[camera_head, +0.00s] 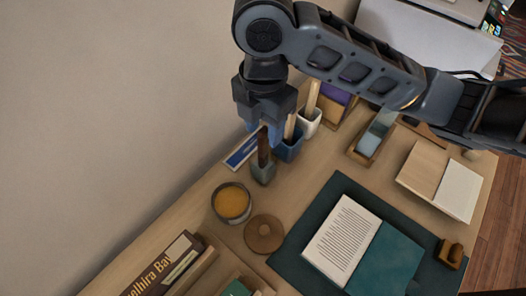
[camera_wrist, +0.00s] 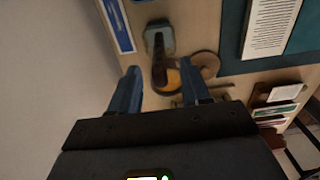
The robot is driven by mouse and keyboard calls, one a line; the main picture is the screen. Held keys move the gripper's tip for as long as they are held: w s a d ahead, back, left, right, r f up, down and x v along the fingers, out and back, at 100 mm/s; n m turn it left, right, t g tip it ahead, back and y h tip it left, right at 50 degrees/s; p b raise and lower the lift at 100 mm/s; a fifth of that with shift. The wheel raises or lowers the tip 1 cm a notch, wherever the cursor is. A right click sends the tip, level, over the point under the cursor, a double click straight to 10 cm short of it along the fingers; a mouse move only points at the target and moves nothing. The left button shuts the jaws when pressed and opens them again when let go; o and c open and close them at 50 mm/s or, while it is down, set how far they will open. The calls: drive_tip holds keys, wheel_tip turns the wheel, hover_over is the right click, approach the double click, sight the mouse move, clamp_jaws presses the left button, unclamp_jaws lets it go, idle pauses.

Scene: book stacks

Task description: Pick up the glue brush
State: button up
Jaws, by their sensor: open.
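A brush with a dark brown handle (camera_head: 263,148) stands upright in a small grey-green holder (camera_head: 263,172) near the wall; its bristles are hidden, so I cannot confirm it is the glue brush. My gripper (camera_head: 263,134) points down just above it, with the handle top near the blue fingers. In the wrist view, the dark handle (camera_wrist: 159,62) rises from the grey holder (camera_wrist: 160,32) toward the space between the two open, apart fingertips (camera_wrist: 159,78). Nothing is clamped.
A blue cup (camera_head: 289,146) and a white cup (camera_head: 311,122) with light wooden handles stand close behind. An open pot of amber paste (camera_head: 232,203) and a round brown lid (camera_head: 264,233) are in front. An open book (camera_head: 342,240) lies on a teal mat (camera_head: 342,188).

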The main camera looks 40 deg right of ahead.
sight(263, 144)
drive_tip(key=shift+a+f, duration=0.1)
drive_tip(key=shift+f, duration=2.6)
clamp_jaws()
